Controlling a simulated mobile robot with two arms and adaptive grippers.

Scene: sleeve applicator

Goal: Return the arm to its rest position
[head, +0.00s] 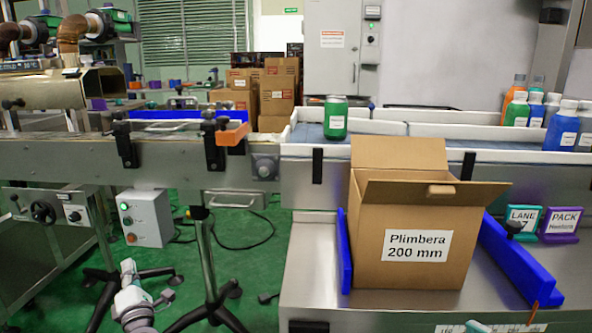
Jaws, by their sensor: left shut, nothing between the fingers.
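My left gripper (129,270) is low at the left of the head view, above the green floor and left of the steel bench. It is small in the picture; it is shut and empty, apart from every object. Part of my left arm shows just below it at the bottom edge. My right gripper is not in view.
An open cardboard box labelled "Plimbera 200 mm" (415,245) stands between blue guide rails (345,252) on the steel bench. A green bottle (335,119) stands on the conveyor (220,165) behind. A grey control box (147,218) and stand legs are near my left gripper.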

